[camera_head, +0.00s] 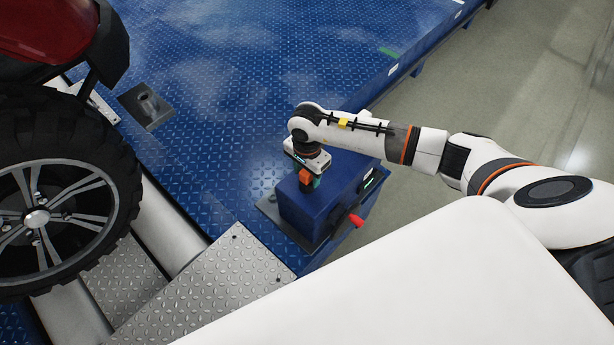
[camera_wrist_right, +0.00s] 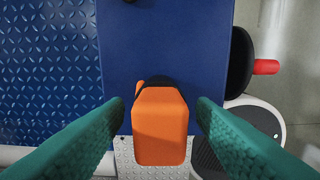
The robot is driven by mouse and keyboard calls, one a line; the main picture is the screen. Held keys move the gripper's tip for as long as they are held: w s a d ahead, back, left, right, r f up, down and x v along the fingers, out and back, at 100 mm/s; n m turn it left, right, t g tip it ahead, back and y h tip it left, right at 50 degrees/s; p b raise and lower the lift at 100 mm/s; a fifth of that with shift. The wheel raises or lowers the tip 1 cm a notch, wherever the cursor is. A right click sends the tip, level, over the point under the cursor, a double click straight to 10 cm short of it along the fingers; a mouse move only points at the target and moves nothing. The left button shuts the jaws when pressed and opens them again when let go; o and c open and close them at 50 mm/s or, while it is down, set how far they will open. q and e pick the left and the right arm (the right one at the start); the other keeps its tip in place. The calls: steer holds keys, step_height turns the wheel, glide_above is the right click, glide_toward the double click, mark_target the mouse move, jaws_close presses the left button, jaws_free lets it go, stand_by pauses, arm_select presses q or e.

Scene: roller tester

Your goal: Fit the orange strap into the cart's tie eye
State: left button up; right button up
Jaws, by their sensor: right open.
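The orange strap piece (camera_head: 306,181) shows as a small orange block at the blue box (camera_head: 312,212) on the platform's near right edge. In the right wrist view the orange block (camera_wrist_right: 160,125) has a dark part behind its top. My right gripper (camera_wrist_right: 160,108) is open, with one green finger on each side of the block and a visible gap on both sides. In the head view my right gripper (camera_head: 304,172) is above the box. I cannot make out a tie eye for certain; a dark plate with a raised fitting (camera_head: 148,104) lies on the platform. My left gripper is not in view.
A large wheel (camera_head: 38,218) and red bodywork (camera_head: 40,25) stand at the left, by steel rollers (camera_head: 165,228). A red handle (camera_head: 355,220) sticks out from the box's right side. The blue platform (camera_head: 220,110) is mostly clear.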

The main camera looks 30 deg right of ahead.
steer(key=c, duration=1.1)
steer(key=shift+r, duration=0.2)
step_height(320, 180, up, 10)
steer(key=shift+f, duration=0.1)
steer(key=shift+o, duration=1.2)
jaws_close()
